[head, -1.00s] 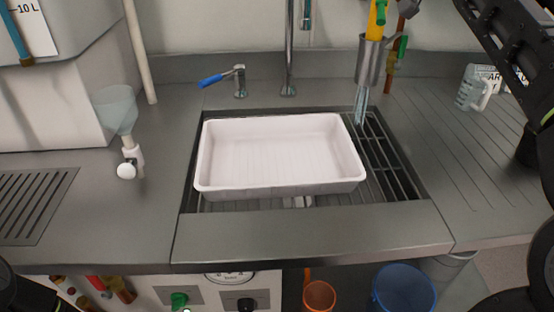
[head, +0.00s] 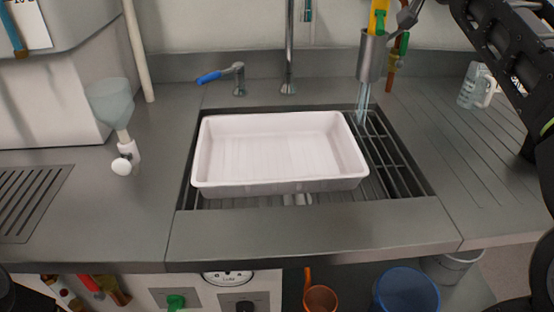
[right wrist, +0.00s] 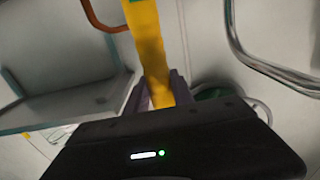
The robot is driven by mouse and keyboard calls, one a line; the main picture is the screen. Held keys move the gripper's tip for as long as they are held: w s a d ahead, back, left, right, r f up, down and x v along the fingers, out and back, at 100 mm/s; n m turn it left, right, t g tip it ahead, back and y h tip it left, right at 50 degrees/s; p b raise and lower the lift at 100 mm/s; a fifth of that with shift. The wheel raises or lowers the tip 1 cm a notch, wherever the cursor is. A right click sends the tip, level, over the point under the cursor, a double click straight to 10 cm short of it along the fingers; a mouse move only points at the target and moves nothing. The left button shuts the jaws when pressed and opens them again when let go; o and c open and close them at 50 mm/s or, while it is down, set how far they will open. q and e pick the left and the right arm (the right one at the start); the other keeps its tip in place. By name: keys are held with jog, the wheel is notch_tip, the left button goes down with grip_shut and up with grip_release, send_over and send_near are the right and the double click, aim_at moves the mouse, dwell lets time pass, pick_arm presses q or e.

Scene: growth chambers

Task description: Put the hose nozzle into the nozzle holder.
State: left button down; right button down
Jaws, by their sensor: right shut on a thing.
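The hose nozzle (head: 379,18) is yellow with green parts and stands roughly upright at the top of the head view; its upper end is cut off. Its lower end meets the mouth of the grey metal cylindrical nozzle holder (head: 372,57) and seems to be inside it; I cannot tell how deep. My right gripper (head: 405,17) is beside the nozzle, above the holder. In the right wrist view, my right gripper (right wrist: 157,93) is shut on the yellow nozzle body (right wrist: 150,45). My left gripper is not in view.
A white tray (head: 280,183) sits on the sink grate (head: 395,165) below and left of the holder. A blue-handled tap (head: 238,78), a funnel (head: 112,100) and a measuring jug (head: 475,85) stand around it. A pale translucent streak (head: 362,98) shows under the holder.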

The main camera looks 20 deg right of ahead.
jog(key=shift+f+b, duration=0.4)
jog(key=shift+f, duration=0.05)
dwell(0.4)
jog(key=c, duration=1.1)
grip_release()
jog(key=shift+c, duration=0.2)
jog(key=shift+o, duration=0.6)
jog(key=shift+f, duration=0.15)
jog(key=shift+s, duration=0.1)
jog(key=b+v, duration=0.1)
jog(key=v, duration=0.6)
jog(key=shift+s, duration=0.3)
jog(key=shift+a, duration=0.1)
